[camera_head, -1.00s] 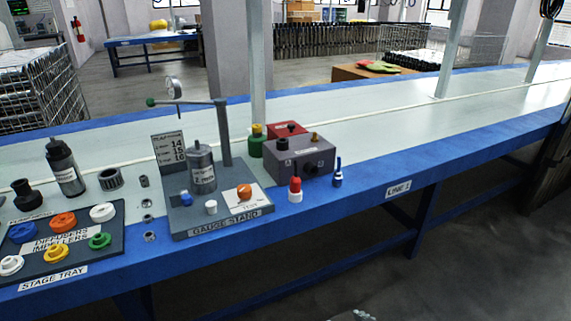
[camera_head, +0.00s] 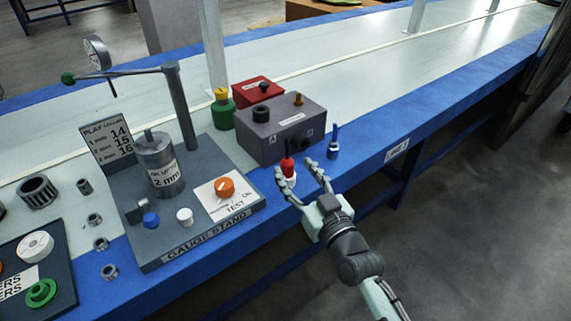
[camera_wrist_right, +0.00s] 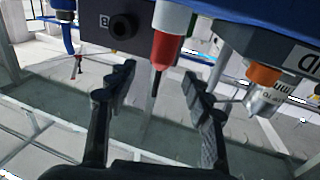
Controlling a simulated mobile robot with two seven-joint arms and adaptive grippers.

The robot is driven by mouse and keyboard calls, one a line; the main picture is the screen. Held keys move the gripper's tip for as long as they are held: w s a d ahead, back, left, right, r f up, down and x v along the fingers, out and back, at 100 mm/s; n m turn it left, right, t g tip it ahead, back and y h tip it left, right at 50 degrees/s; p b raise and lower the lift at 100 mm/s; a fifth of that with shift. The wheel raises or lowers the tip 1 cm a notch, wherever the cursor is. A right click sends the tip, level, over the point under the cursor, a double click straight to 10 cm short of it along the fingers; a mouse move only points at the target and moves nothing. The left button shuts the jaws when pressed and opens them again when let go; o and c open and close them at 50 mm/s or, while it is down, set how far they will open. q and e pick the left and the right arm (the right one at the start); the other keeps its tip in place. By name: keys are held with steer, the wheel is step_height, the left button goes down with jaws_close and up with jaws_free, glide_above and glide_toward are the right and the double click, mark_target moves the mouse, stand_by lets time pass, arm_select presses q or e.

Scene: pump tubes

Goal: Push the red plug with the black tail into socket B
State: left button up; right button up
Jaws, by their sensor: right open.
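The red plug (camera_head: 287,166) stands upright in a white base on the blue table edge, in front of a grey-purple box (camera_head: 280,138). Its black tail (camera_wrist_right: 157,84) shows in the right wrist view, where the plug (camera_wrist_right: 165,50) appears inverted. Socket B (camera_wrist_right: 123,27) is a dark round hole in the box's face beside the letter B. My right gripper (camera_head: 299,172) is open and empty at the plug. In the wrist view, its fingertips (camera_wrist_right: 157,80) lie on either side of the tail. Contact cannot be told. My left gripper is out of view.
A blue plug (camera_head: 333,145) stands right of the red one. The gauge stand (camera_head: 215,222) with its orange knob (camera_head: 224,187) is at left. A red box (camera_head: 256,91) and green container (camera_head: 221,112) stand behind. The table surface to the right is clear.

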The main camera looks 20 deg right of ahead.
mark_target(290, 163)
steer(key=w, duration=0.5)
steer(key=shift+a, duration=0.3)
jaws_close()
